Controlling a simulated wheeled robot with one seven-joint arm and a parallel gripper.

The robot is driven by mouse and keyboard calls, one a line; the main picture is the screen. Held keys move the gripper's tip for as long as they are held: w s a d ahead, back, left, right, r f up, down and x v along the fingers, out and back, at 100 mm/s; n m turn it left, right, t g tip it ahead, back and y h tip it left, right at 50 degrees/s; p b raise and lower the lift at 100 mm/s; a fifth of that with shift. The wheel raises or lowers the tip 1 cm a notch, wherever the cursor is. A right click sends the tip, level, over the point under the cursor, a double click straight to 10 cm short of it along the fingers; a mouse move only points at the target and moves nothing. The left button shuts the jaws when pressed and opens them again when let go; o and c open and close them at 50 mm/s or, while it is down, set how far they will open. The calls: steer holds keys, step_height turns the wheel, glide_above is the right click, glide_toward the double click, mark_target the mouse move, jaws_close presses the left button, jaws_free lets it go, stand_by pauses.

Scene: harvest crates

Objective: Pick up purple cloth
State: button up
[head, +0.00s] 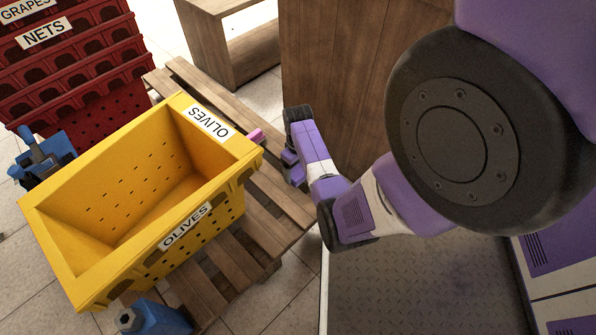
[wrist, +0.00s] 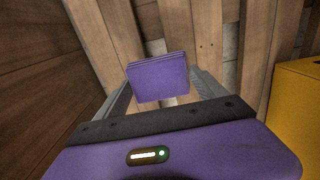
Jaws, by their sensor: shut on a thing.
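The purple cloth (wrist: 157,80) is a folded, flat-edged block in the middle of the wrist view. My gripper (wrist: 163,84) is shut on it, with a grey finger on each side. Wooden slats show behind the cloth. In the head view, my gripper (head: 291,165) is beside the right end of the yellow crate, over the pallet. It is small there, and I cannot clearly tell the cloth from my own purple parts.
The yellow OLIVES crate (head: 60,200) looks empty and stands on a wooden pallet (head: 285,200). A small pink thing (head: 256,135) shows at its right end. Stacked red crates (head: 85,60) stand behind left. A wooden panel (head: 335,70) rises behind my gripper.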

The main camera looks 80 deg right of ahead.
mark_target(298, 172)
step_height(298, 172, up, 16)
steer(key=p, duration=0.7)
steer(key=shift+r, duration=0.25)
steer(key=o, duration=0.7)
steer(key=c, duration=0.5)
